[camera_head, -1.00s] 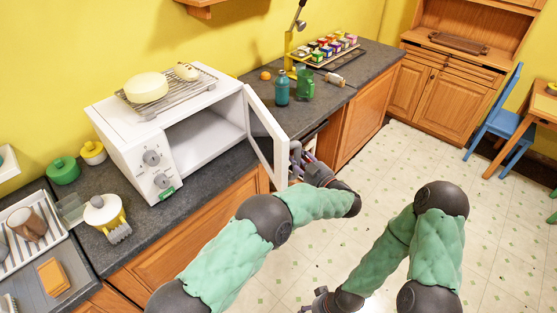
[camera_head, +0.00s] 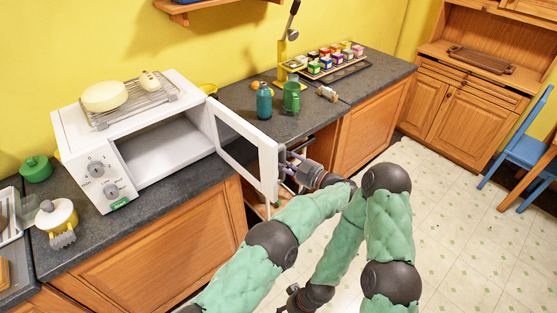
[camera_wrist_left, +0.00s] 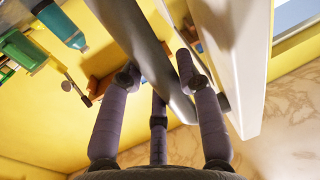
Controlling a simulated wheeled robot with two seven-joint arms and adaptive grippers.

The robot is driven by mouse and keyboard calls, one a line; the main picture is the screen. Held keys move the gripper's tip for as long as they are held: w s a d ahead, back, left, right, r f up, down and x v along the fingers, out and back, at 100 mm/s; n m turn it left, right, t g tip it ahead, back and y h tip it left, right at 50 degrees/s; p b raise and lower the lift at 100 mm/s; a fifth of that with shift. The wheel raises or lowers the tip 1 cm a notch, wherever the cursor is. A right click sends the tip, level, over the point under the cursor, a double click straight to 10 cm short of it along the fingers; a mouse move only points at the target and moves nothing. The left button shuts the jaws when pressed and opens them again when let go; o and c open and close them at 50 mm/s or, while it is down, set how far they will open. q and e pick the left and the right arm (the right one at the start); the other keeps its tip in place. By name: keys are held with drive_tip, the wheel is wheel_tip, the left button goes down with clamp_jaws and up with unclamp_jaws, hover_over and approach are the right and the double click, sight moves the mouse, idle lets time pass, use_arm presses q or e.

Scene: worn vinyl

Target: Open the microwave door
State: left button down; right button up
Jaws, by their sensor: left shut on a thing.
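The white microwave (camera_head: 122,175) stands on the counter at the left of the head view. Its door (camera_head: 226,133) is swung well out to the right, and the empty cavity shows. My left gripper (camera_head: 288,165) is at the free edge of the door, on its outer side. In the left wrist view the gripper (camera_wrist_left: 157,75) has its fingers around the grey bar handle (camera_wrist_left: 145,55), shut on it, with the white door (camera_wrist_left: 250,60) to the right. My right gripper (camera_head: 293,298) hangs low at the bottom, away from the microwave; its fingers are too small to read.
A cream round thing (camera_head: 105,96) lies on a wire rack on top of the microwave.

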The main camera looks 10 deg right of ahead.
use_arm(q)
drive_tip(key=shift+a+r, duration=0.1)
drive_tip(key=shift+a, duration=0.05)
drive_tip(key=c, duration=1.3)
unclamp_jaws()
drive_tip(key=shift+o, duration=0.9)
drive_tip(key=shift+w+a, duration=0.1)
drive_tip(key=shift+w, duration=0.05)
